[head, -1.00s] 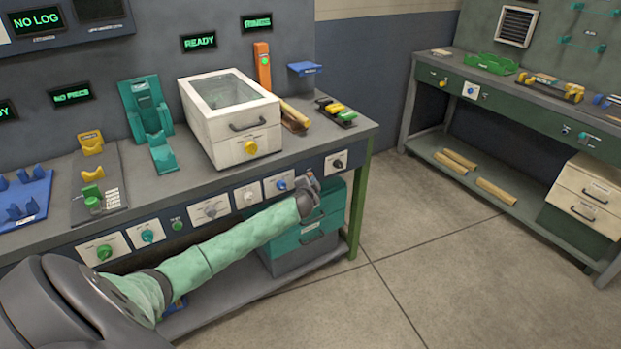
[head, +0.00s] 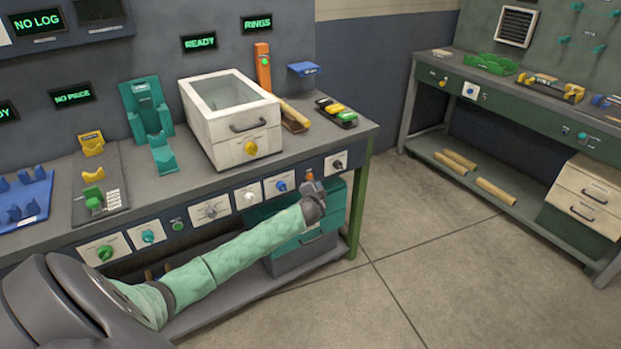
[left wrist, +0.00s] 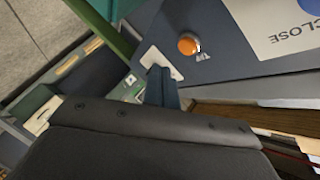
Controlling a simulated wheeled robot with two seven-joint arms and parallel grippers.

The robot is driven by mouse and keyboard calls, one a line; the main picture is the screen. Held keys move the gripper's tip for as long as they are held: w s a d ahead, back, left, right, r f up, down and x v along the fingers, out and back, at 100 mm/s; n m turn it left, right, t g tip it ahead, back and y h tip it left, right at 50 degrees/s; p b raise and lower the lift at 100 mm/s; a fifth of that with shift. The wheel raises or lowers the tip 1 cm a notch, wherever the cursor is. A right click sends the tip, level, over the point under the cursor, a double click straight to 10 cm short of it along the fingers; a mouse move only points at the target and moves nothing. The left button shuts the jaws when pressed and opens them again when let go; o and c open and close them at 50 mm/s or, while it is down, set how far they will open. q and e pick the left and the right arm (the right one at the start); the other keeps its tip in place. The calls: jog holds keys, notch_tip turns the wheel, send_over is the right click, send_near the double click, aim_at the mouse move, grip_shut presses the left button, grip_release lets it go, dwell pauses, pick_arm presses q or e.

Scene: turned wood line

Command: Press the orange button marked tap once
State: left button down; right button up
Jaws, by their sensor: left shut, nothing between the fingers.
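The orange button (head: 309,175) sits on the front panel of the bench, between the blue-knob plate and the black-knob plate. In the left wrist view the round orange button (left wrist: 188,44) shows whole, with a small upside-down label beside it. My left gripper (head: 313,187) is just below and in front of the button in the head view. In the left wrist view the shut, empty fingers (left wrist: 163,84) are below and left of the button, and a gap shows in the picture between them. My right gripper is in neither view.
The blue knob (head: 281,185) and black knob (head: 338,164) are close on either side. Teal drawers (head: 320,222) stand under the bench. A white glass-topped box (head: 231,120) stands on the bench top. Open floor lies to the right.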

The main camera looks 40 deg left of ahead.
pick_arm(q)
jog(key=shift+s+d, duration=0.3)
jog(key=shift+d, duration=0.3)
jog(key=shift+s+d, duration=0.25)
jog(key=shift+d, duration=0.35)
